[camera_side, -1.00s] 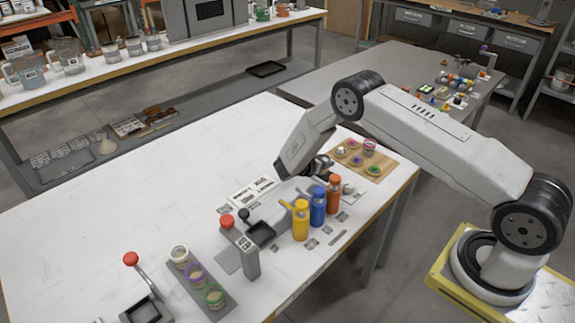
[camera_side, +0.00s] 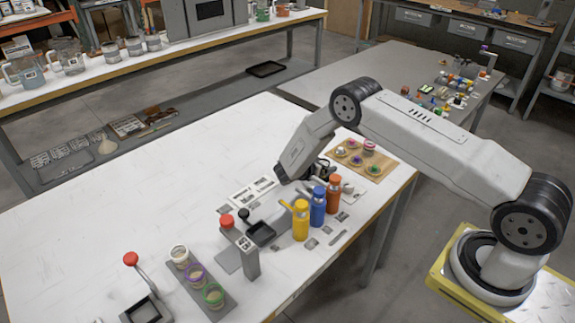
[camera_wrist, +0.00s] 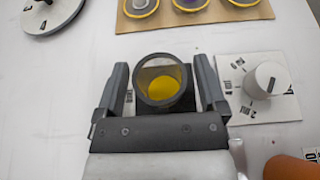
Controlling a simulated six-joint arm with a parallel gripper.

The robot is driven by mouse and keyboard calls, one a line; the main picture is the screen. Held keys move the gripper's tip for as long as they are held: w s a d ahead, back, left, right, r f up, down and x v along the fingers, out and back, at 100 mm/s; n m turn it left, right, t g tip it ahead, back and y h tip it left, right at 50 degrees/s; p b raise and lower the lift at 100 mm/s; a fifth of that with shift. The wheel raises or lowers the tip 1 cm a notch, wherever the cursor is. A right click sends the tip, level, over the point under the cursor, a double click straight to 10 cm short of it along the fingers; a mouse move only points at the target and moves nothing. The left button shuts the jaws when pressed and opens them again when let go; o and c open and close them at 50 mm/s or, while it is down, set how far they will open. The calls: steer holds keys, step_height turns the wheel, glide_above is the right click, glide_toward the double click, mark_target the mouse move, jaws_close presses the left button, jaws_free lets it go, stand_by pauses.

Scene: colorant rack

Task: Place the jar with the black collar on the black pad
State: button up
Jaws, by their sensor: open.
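The jar with the black collar (camera_wrist: 163,82) shows in the wrist view as a dark ring around yellow contents. It sits between the two fingers of my open gripper (camera_wrist: 163,86), with a small gap on each side. In the side view my gripper (camera_side: 322,174) is low over the table, just behind the blue and orange bottles, and the jar cannot be made out there. A black square plate (camera_side: 261,233) lies by a lever on the table, left of the yellow bottle. I cannot tell whether it is the black pad.
Yellow (camera_side: 300,221), blue (camera_side: 318,207) and orange (camera_side: 333,194) bottles stand close to my gripper. A wooden board (camera_side: 384,171) with small jars lies behind. A white card with a knob (camera_wrist: 263,80) is right of the jar. A grey rack (camera_side: 228,303) holds ringed jars. The left tabletop is clear.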

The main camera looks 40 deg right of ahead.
mark_target(326, 163)
steer(key=shift+r, duration=0.1)
steer(key=shift+a+r, duration=0.25)
steer(key=shift+a, duration=0.2)
steer(key=shift+v, duration=1.05)
step_height(326, 163, up, 7)
steer(key=shift+s, duration=0.1)
